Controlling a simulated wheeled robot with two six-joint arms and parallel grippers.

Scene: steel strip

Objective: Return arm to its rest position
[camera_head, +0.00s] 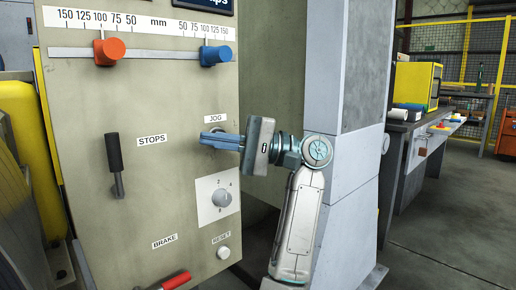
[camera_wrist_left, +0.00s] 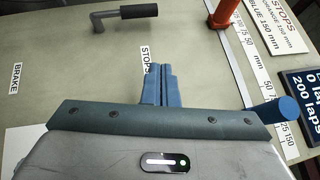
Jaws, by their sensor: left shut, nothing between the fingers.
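My left gripper (camera_head: 205,138) is in front of the beige control panel (camera_head: 165,85), just below the JOG label (camera_head: 215,118). Its blue fingers are shut together with nothing between them; they also show shut in the left wrist view (camera_wrist_left: 158,70). The fingers mostly cover the control under that label, and I cannot tell if they touch it. My left arm (camera_head: 298,220) rises from the bottom, bent at the wrist. My right gripper is not in view.
The panel carries an orange slider (camera_head: 108,51), a blue slider (camera_head: 213,56), a black lever (camera_head: 115,160), a rotary knob (camera_head: 221,197), a white reset button (camera_head: 223,252) and a red brake handle (camera_head: 176,281). A grey column (camera_head: 350,120) stands right of the arm. Open floor (camera_head: 450,220) lies further right.

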